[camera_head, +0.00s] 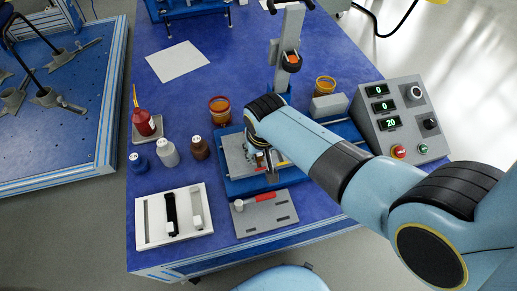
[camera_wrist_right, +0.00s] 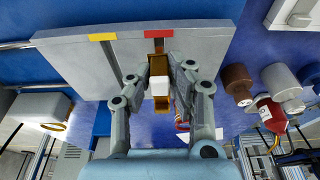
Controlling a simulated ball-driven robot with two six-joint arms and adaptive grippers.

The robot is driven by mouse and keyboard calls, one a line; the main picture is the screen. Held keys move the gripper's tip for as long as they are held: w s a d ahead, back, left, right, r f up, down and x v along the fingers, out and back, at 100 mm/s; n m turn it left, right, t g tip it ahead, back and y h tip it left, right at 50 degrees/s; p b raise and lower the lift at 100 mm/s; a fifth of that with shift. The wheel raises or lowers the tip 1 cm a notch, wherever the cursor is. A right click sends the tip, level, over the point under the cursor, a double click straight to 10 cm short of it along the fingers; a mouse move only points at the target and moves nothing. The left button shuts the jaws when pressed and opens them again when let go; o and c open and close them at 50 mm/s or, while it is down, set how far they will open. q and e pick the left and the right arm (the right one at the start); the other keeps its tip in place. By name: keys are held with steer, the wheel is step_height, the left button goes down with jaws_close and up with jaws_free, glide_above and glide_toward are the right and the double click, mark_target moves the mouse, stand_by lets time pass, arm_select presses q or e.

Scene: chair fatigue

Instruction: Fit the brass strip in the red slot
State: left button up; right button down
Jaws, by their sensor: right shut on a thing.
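My right gripper (camera_wrist_right: 172,76) is shut on the brass strip (camera_wrist_right: 161,106), which stands between its fingers in the wrist view with a small white block in front of it. The strip's far end is close to the grey plate, just under the red mark (camera_wrist_right: 158,33); the red slot itself is mostly hidden, and I cannot tell whether the strip is in it. A yellow mark (camera_wrist_right: 102,37) lies left of the red one on the plate (camera_wrist_right: 75,65). In the head view my right gripper (camera_head: 268,172) is over the grey plate (camera_head: 234,152), partly hidden by my arm. My left gripper is not in view.
Small bottles (camera_head: 168,154) stand left. A column (camera_head: 288,50) rises behind; a control box (camera_head: 395,120) stands right. A paper sheet (camera_head: 178,62) lies back left.

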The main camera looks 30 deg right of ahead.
steer(key=shift+f+b, duration=0.75)
steer(key=shift+f, duration=0.35)
steer(key=c, duration=1.1)
jaws_free()
steer(key=shift+c, duration=0.2)
steer(key=shift+r, duration=0.15)
steer(key=v, duration=1.1)
steer(key=shift+s+r, duration=0.15)
steer(key=shift+r, duration=0.2)
